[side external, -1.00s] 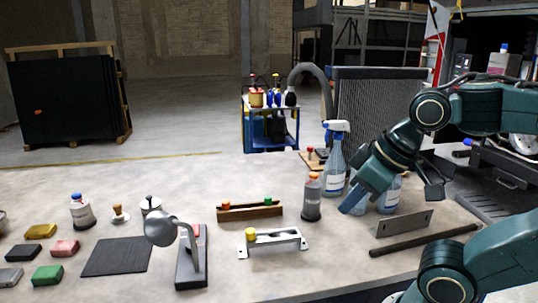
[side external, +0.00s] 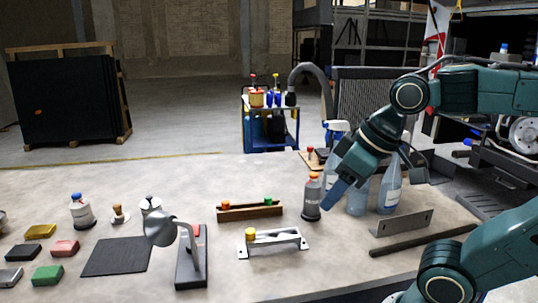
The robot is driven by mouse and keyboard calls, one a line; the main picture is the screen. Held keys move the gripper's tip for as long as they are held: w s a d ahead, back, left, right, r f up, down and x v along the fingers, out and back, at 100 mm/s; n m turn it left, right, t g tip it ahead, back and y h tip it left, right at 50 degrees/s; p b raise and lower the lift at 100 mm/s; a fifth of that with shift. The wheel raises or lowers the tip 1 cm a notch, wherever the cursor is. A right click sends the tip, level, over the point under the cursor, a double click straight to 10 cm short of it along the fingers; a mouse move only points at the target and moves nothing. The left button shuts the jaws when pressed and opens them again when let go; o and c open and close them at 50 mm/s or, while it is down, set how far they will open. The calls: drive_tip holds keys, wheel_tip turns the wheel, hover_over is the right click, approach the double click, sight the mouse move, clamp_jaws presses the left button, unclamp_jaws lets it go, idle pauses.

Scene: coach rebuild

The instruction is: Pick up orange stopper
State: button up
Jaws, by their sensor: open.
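An orange stopper (side external: 225,204) sits at the left end of a low wooden rack (side external: 247,214), with a green stopper (side external: 268,202) at the right end. A grey bottle (side external: 312,199) with an orange cap (side external: 314,175) stands upright to the right of the rack. My gripper (side external: 337,198) is open and tilted down to the left, just right of the grey bottle and in front of the spray bottles. No object shows between its fingers. I cannot tell whether it touches the bottle.
Clear spray bottles (side external: 389,190) stand behind and right of my gripper. A metal bracket (side external: 272,242) with a yellow knob and a grey lamp (side external: 178,238) stand in front of the rack. A dark bar (side external: 423,241) lies at the right. Bench between rack and bracket is clear.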

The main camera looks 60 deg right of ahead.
drive_tip(key=w+r+n, duration=0.2)
drive_tip(key=w+r, duration=0.1)
drive_tip(key=w, duration=0.7)
drive_tip(key=n+g+y, duration=0.2)
drive_tip(key=n+y, duration=0.1)
drive_tip(key=n, duration=0.4)
hover_over(226, 201)
drive_tip(key=s+d, duration=0.2)
wheel_tip(226, 201, down, 17)
drive_tip(key=shift+w, duration=0.25)
drive_tip(key=shift+f, duration=0.1)
drive_tip(key=shift+x, duration=2.55)
drive_tip(key=shift+s+a, duration=0.1)
drive_tip(key=shift+a, duration=0.05)
